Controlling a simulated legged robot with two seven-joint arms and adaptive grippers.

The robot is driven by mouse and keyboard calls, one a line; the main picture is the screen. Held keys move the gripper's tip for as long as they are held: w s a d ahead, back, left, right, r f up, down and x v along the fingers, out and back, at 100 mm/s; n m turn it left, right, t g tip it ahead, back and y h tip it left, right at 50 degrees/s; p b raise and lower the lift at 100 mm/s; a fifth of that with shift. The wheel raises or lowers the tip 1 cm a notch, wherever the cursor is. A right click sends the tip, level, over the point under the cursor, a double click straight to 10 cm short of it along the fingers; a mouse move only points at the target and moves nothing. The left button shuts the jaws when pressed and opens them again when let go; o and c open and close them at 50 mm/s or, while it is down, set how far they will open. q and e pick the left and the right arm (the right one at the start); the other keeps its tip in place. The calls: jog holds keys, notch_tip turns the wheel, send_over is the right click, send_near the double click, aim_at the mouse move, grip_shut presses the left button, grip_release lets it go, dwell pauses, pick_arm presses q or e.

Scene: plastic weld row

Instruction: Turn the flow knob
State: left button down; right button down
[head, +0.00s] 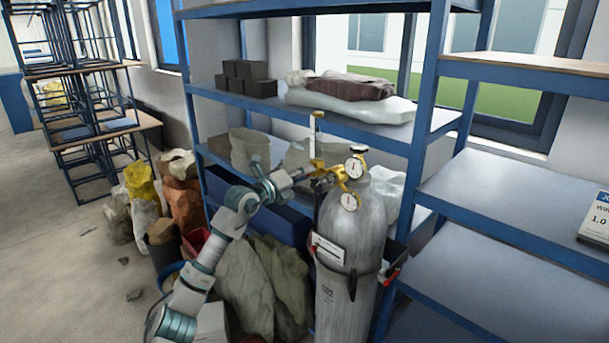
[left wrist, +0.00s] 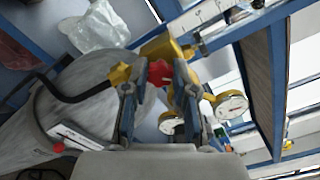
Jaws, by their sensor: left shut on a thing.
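The grey gas cylinder (head: 350,245) stands upright, with a brass regulator (head: 340,172) and two round white gauges (head: 354,168) on top. In the left wrist view, the cylinder (left wrist: 85,105) lies slanted at left and the gauges (left wrist: 231,106) show at right. A red flow knob (left wrist: 160,72) sits between the two fingers of my left gripper (left wrist: 157,80), which is shut on it. In the head view my left gripper (head: 312,180) reaches the regulator from the left, and the knob is hard to make out there. My right gripper is not in view.
A blue shelf rack (head: 300,120) stands behind the cylinder, with dark blocks (head: 245,77) and sacks on it. More shelves (head: 510,190) are at right. Filled bags (head: 250,285) crowd the floor beside the cylinder. A black hose (left wrist: 75,92) leaves the regulator.

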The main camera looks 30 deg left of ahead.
pick_arm(q)
jog(key=shift+a+r, duration=0.15)
jog(key=shift+r, duration=0.05)
jog(key=c, duration=1.1)
grip_release()
jog(key=shift+o, duration=0.9)
jog(key=shift+w+f, duration=0.1)
jog(key=shift+a+f, duration=0.15)
jog(key=shift+a, duration=0.05)
jog(key=v, duration=1.2)
jog(key=shift+a+f, duration=0.15)
jog(key=shift+w, duration=0.15)
